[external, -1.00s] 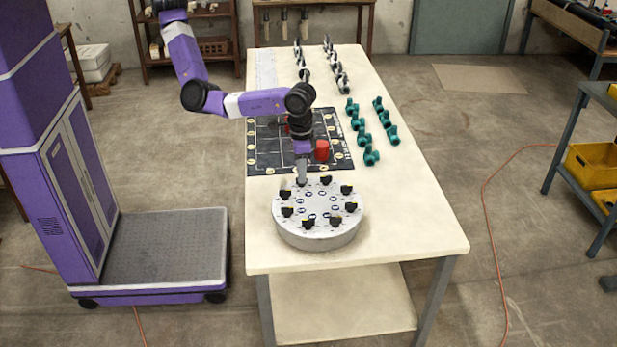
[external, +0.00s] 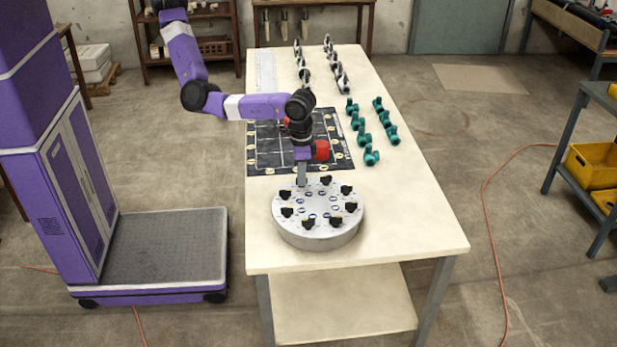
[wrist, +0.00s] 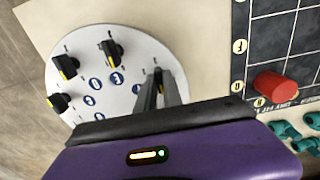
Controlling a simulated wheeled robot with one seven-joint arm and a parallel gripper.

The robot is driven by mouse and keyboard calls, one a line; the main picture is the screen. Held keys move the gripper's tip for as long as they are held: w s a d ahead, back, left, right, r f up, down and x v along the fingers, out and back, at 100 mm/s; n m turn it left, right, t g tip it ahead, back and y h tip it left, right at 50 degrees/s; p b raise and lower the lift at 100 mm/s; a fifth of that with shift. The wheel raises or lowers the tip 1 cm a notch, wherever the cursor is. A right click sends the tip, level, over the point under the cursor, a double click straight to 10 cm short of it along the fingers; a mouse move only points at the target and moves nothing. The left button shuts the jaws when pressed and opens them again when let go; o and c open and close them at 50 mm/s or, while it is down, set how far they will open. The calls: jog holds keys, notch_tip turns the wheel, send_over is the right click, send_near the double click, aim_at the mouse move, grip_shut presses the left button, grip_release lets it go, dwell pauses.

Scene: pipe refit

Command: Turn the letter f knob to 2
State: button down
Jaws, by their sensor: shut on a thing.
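The round grey knob panel (external: 318,237) stands at the front of the table, with several black knobs around its top. A nearer knob (external: 308,223) and one at the right (external: 351,207) show clearly. My gripper (external: 301,184) points down at the panel's far edge. In the wrist view my gripper (wrist: 160,82) is shut on a knob, which its fingers mostly hide. Blue letter badges (wrist: 117,78) lie inward of the knobs. I cannot read which badge belongs to the held knob, nor its setting.
A black gridded mat (external: 262,160) with a red cylinder (external: 322,150) lies just behind the panel. Teal fittings (external: 371,155) stand to the right of the mat, and grey fittings (external: 342,80) stand farther back. The table's front right is clear.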

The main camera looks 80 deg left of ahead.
jog(key=shift+r+m+p, duration=0.15)
jog(key=shift+m+p, duration=0.15)
jog(key=shift+p, duration=0.05)
jog(key=shift+w+a+r+m+p, duration=0.1)
jog(key=shift+m+p, duration=0.9)
jog(key=m+p, duration=0.2)
jog(key=shift+m, duration=0.3)
jog(key=m+p, duration=0.2)
jog(key=m, duration=0.3)
jog(key=shift+m+p, duration=0.3)
jog(key=m, duration=1.3)
jog(key=shift+d, duration=0.2)
jog(key=c, duration=1.5)
grip_release()
